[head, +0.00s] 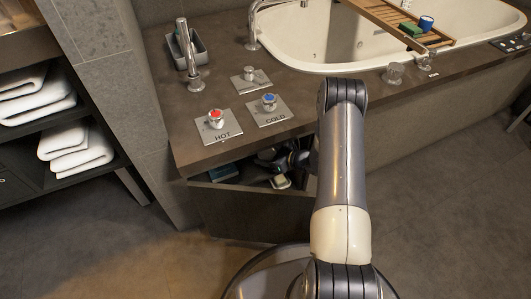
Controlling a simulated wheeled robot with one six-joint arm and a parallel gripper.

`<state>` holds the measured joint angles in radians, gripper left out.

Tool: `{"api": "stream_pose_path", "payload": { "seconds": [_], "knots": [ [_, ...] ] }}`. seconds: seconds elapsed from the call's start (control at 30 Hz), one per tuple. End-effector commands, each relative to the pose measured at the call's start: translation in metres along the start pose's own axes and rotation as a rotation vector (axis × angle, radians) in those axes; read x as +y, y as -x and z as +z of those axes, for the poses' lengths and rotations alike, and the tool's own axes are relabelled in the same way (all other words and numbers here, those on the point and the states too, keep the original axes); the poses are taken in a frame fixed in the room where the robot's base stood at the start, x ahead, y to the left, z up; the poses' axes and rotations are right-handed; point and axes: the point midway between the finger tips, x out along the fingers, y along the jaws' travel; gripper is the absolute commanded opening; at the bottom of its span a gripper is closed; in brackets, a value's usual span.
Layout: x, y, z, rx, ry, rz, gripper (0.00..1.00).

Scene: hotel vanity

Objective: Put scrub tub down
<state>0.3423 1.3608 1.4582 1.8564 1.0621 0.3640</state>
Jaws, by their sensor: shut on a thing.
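My gripper (278,167) is low under the front edge of the vanity counter, inside or just above an open drawer (245,205). Its fingers are small and dark here and partly hidden by my own arm and the counter edge. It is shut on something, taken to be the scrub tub. A small pale thing with a greenish side (281,182) shows right at the fingertips; I cannot tell for sure whether it is the tub or whether it touches the drawer floor.
A teal item (223,172) lies in the drawer's left part. The counter (300,95) overhangs the drawer closely. On it are the HOT plate (222,137), the COLD plate (273,120) and a tap (194,75). A bath caddy (375,12) spans the tub. Towels (75,150) sit on left shelves.

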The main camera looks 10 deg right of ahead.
Motion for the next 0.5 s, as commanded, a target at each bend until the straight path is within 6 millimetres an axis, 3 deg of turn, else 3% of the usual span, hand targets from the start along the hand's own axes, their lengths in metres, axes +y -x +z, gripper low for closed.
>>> {"api": "stream_pose_path", "payload": {
  "seconds": [0.3,0.33,0.5],
  "knots": [
    [-0.0002,-0.0017,-0.0022,-0.002,0.002,0.001,0.4],
    [-0.0001,-0.0013,-0.0014,-0.002,0.002,0.001,0.67],
    [-0.0001,-0.0009,-0.0007,-0.001,0.002,0.001,0.74]
  ]
}}
